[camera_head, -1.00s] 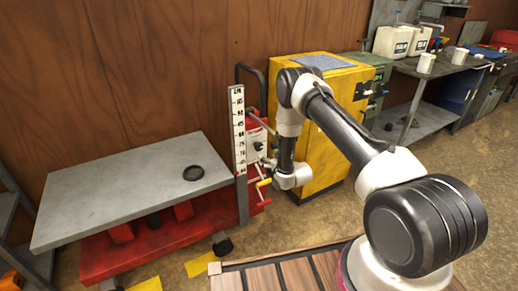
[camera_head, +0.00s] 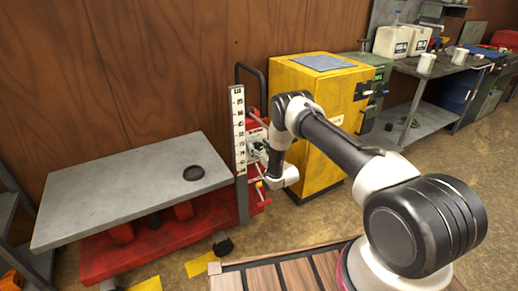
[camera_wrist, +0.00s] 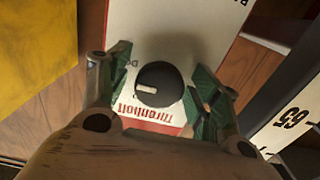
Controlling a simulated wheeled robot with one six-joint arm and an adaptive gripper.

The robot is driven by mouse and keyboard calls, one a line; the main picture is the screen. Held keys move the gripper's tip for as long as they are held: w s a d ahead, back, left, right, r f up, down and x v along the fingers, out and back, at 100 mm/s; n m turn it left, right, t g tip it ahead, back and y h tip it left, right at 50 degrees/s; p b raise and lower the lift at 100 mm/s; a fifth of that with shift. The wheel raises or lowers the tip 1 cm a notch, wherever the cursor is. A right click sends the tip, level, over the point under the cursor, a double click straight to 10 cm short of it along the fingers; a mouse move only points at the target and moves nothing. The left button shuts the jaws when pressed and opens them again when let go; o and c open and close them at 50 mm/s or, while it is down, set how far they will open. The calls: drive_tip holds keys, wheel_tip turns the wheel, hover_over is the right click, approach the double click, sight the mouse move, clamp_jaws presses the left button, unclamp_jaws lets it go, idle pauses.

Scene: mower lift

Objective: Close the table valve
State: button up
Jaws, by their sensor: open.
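The lift table (camera_head: 130,190) has a grey top over a red base, with a red control column (camera_head: 254,118) at its right end. In the wrist view, a round black knob (camera_wrist: 160,84) with a pale pointer mark, which looks like the table valve, sits on a white panel (camera_wrist: 185,30). The pointer lies roughly sideways. My gripper (camera_wrist: 161,76) is open, with a green-padded finger on each side of the knob. Gaps show between pads and knob. In the head view my gripper is at the column's panel, and the knob is hidden.
A white height scale (camera_head: 238,130) stands close beside my gripper. A yellow-handled lever (camera_head: 261,184) sticks out below it. A yellow cabinet (camera_head: 315,105) stands just right of the column. A dark round dish (camera_head: 193,173) lies on the table top.

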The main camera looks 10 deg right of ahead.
drive_tip(key=c, duration=1)
drive_tip(key=shift+c, duration=0.2)
drive_tip(key=shift+n, duration=0.3)
drive_tip(key=n, duration=0.8)
drive_tip(key=shift+d+n, duration=0.1)
drive_tip(key=shift+n, duration=0.3)
drive_tip(key=n, duration=0.4)
drive_tip(key=shift+n, duration=0.3)
drive_tip(key=shift+r+n, duration=0.1)
drive_tip(key=shift+n, duration=1.8)
